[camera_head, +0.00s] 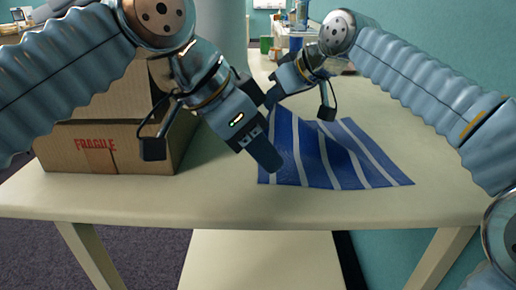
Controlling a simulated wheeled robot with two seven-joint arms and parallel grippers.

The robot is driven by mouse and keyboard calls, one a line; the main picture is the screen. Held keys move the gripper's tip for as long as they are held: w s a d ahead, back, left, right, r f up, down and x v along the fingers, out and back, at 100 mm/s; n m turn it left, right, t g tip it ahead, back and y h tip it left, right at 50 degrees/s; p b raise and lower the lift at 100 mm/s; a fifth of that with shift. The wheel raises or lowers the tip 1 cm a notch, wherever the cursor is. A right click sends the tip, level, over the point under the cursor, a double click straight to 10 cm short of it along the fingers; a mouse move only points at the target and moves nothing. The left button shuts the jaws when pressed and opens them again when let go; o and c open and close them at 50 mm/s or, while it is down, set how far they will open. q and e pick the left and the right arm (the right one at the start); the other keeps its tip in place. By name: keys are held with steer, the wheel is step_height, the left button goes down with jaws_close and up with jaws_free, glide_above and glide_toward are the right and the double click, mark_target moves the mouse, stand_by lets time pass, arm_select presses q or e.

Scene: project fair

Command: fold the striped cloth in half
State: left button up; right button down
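The striped cloth (312,155) is blue with pale stripes and lies on the cream table. It looks spread out, with ripples and a slightly raised part toward its right side. My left gripper (266,158) is over the cloth's left edge, pointing down and to the right. My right gripper (274,97) is at the cloth's far left corner. Both grippers are seen from the side, and the gap between their fingers is hidden. I cannot tell whether either one touches or grips the cloth. My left gripper covers part of the cloth's left edge.
Cardboard boxes (92,160), the lower marked FRAGILE, stand on the table at the left, behind my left arm. The table (225,200) is bare in front of the cloth and to its right. A teal wall (455,40) runs along the right.

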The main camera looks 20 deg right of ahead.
mark_target(270, 177)
arm_select(q)
steer(key=o, duration=0.5)
steer(key=shift+c, duration=0.2)
steer(key=shift+r, duration=0.1)
steer(key=shift+c, duration=1.2)
step_height(270, 177, up, 5)
steer(key=w+a+n+y, duration=0.1)
steer(key=n+y, duration=0.2)
steer(key=x, duration=1)
steer(key=shift+w+a, duration=0.15)
steer(key=shift+a, duration=0.1)
jaws_close()
